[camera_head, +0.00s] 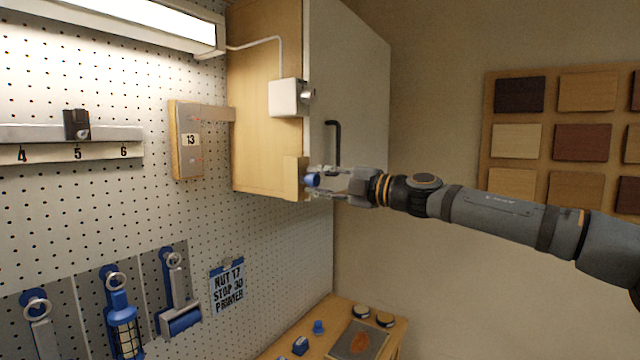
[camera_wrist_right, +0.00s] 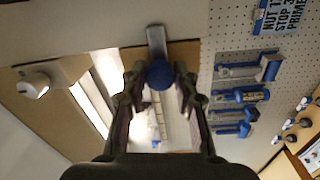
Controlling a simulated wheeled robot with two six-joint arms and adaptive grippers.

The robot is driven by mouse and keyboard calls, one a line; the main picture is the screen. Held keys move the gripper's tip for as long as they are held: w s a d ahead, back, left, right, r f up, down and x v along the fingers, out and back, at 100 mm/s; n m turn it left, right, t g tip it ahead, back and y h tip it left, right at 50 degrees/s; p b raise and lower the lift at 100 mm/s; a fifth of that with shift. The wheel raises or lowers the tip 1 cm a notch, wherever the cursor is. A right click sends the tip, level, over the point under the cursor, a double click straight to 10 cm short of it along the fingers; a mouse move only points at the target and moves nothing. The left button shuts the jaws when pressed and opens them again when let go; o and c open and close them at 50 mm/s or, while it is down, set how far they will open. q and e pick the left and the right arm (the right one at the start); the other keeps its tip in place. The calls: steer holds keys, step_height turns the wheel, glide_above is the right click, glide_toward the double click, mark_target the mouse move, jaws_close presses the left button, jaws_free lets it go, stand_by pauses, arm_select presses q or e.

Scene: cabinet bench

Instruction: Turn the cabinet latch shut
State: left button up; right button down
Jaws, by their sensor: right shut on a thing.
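The wooden cabinet (camera_head: 262,130) hangs on the wall, with a pale door (camera_head: 358,85) and a black bar handle (camera_head: 334,145). The latch's blue knob (camera_head: 312,179) is at the cabinet's lower front corner, beside a small wooden block (camera_head: 292,178). My right gripper (camera_head: 320,182) reaches in from the right and is shut on the knob. In the right wrist view the blue knob (camera_wrist_right: 160,74) sits between the fingertips, with a grey latch bar (camera_wrist_right: 156,40) running up from it. The fingers partly hide the latch in the head view. My left gripper is out of view.
A white box (camera_head: 287,97) with a round fitting is on the cabinet above the latch. A pegboard (camera_head: 100,210) with hanging blue tools lies left. A wooden bench (camera_head: 335,313) with small items stands below. A board of wood samples (camera_head: 552,115) hangs right.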

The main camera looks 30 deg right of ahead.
steer(key=shift+d+r, duration=0.1)
stand_by(0.3)
steer(key=c, duration=1)
jaws_free()
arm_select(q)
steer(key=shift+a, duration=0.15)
